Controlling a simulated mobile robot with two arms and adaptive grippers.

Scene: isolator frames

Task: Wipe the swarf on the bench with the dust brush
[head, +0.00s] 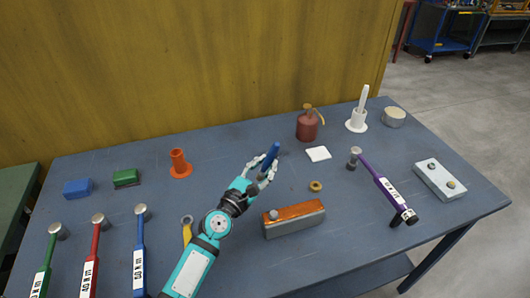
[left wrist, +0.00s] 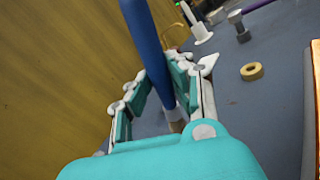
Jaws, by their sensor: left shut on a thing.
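My left gripper (head: 267,172) is shut on the dust brush (head: 271,156), holding it by its blue handle above the middle of the bench (head: 235,150). In the left wrist view the blue handle (left wrist: 150,50) rises tilted between the fingers of the left gripper (left wrist: 160,95). A pale collar and a tan tip show below it, partly hidden by the gripper; I cannot tell whether the tip touches the bench. A small dark speck near the ring in the left wrist view may be swarf; no clear swarf shows in the head view. My right gripper is out of view.
A brown-topped block (head: 293,220) and a brass ring (head: 316,186) lie right of the gripper. A white pad (head: 318,153), red oil can (head: 307,125) and white stand (head: 356,125) are behind. A purple torque wrench (head: 383,182) lies right; an orange cone (head: 179,165) stands left.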

